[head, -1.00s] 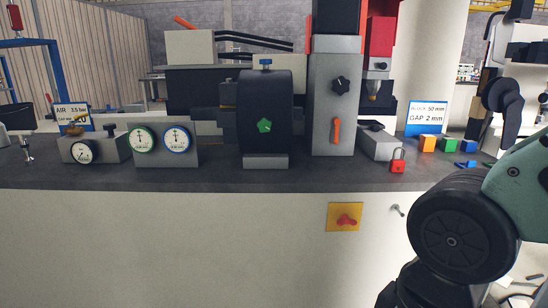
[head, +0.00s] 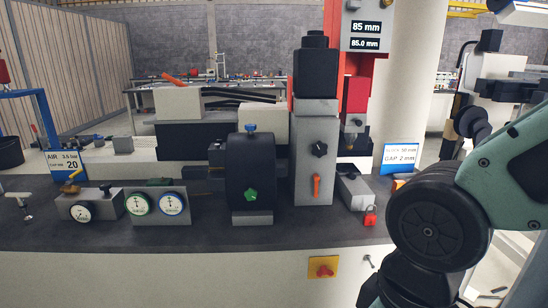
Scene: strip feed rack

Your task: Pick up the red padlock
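The red padlock (head: 370,216) is small, with a thin shackle on top. In the head view it stands near the front edge of the dark bench top (head: 300,236), right of centre. It is at the front end of a low grey block (head: 352,188); I cannot tell whether the two touch. My arm fills the right side of the view, with its large dark joint just right of the padlock in the picture. My gripper is outside the view.
A grey column (head: 315,160) with an orange lever stands left of the padlock. Farther left are a black round housing (head: 250,172) and gauge blocks (head: 158,206). A yellow plate with a red knob (head: 323,267) is on the bench front. A sign (head: 399,155) stands behind.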

